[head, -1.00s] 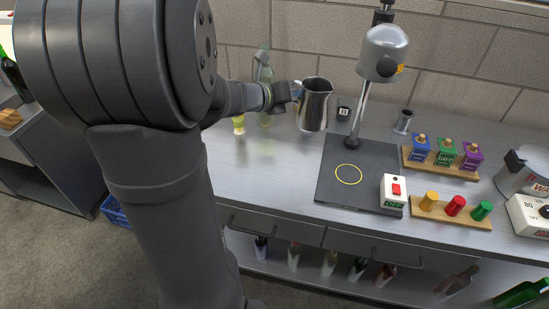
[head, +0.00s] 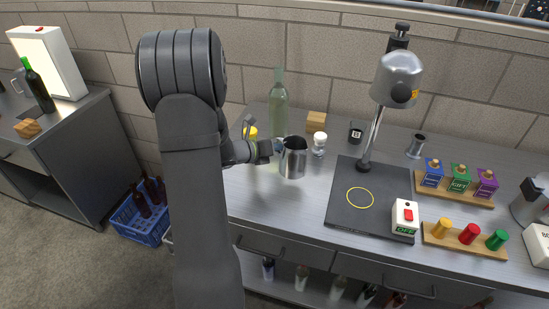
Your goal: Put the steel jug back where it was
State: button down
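The steel jug (head: 293,160) is upright in the head view, at the left part of the steel worktop. My gripper (head: 272,150) is at the jug's left side and appears closed on it, though the fingers are small and partly hidden. I cannot tell for sure whether the jug's base touches the worktop or hangs just above it. No mark for the jug's earlier place shows.
A clear green bottle (head: 279,105), a wooden block (head: 316,122) and a white-capped jar (head: 319,144) stand behind the jug. To the right are a black stand base (head: 340,213) with a lamp-like head (head: 397,78) and a switch box (head: 404,217). Worktop (head: 270,203) in front is clear.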

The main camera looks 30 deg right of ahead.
jog(key=shift+w+a+f, duration=0.25)
jog(key=shift+w+f, duration=0.1)
jog(key=shift+w, duration=0.2)
jog(key=shift+w+a+f, duration=0.25)
jog(key=shift+w+f, duration=0.1)
jog(key=shift+w, duration=0.2)
jog(key=shift+f, duration=1.95)
jog(key=shift+f, duration=0.15)
jog(key=c, duration=1.6)
grip_release()
jog(key=v, duration=1.2)
